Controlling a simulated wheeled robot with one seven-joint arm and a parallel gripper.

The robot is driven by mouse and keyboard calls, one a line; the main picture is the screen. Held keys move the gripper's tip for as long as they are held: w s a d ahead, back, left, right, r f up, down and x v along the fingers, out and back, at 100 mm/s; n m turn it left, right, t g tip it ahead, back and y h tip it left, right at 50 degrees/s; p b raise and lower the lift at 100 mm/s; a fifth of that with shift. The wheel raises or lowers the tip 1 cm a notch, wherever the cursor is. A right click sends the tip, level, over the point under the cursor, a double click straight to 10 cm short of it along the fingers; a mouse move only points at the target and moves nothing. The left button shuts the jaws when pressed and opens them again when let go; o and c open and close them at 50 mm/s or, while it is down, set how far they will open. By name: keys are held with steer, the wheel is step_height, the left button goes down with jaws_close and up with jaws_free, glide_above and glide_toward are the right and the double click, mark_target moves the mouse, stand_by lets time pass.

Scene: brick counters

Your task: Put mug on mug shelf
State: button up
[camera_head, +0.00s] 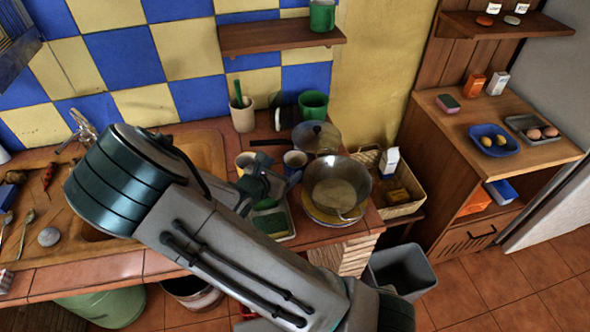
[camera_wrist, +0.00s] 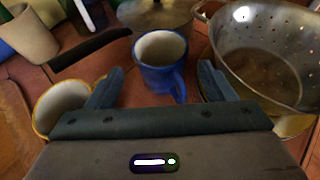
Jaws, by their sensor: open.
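A blue mug (camera_wrist: 163,65) with a pale inside stands on the tiled counter in the wrist view, with its handle toward my gripper. My gripper (camera_wrist: 161,75) is open, with one finger to each side of the mug's near side; I cannot tell whether they touch it. The blue mug (camera_head: 295,160) is partly hidden by my gripper (camera_head: 272,183) in the head view. A yellow mug (camera_wrist: 62,105) stands left of my left finger. A green mug (camera_head: 313,104) stands farther back. The wooden wall shelf (camera_head: 270,38) holds another green mug (camera_head: 322,15) at its right end.
A metal colander (camera_wrist: 262,60) stands close to my right finger. A lidded pan (camera_head: 317,137) is behind the blue mug, its dark handle (camera_wrist: 90,48) pointing left. A beige pot (camera_head: 243,117) stands near the wall. Open air lies below the shelf.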

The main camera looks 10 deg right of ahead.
mark_target(301, 158)
steer(key=shift+p+x, duration=0.65)
steer(key=shift+x, duration=2.25)
steer(key=shift+c, duration=0.4)
steer(key=c, duration=0.8)
steer(key=shift+c, duration=0.4)
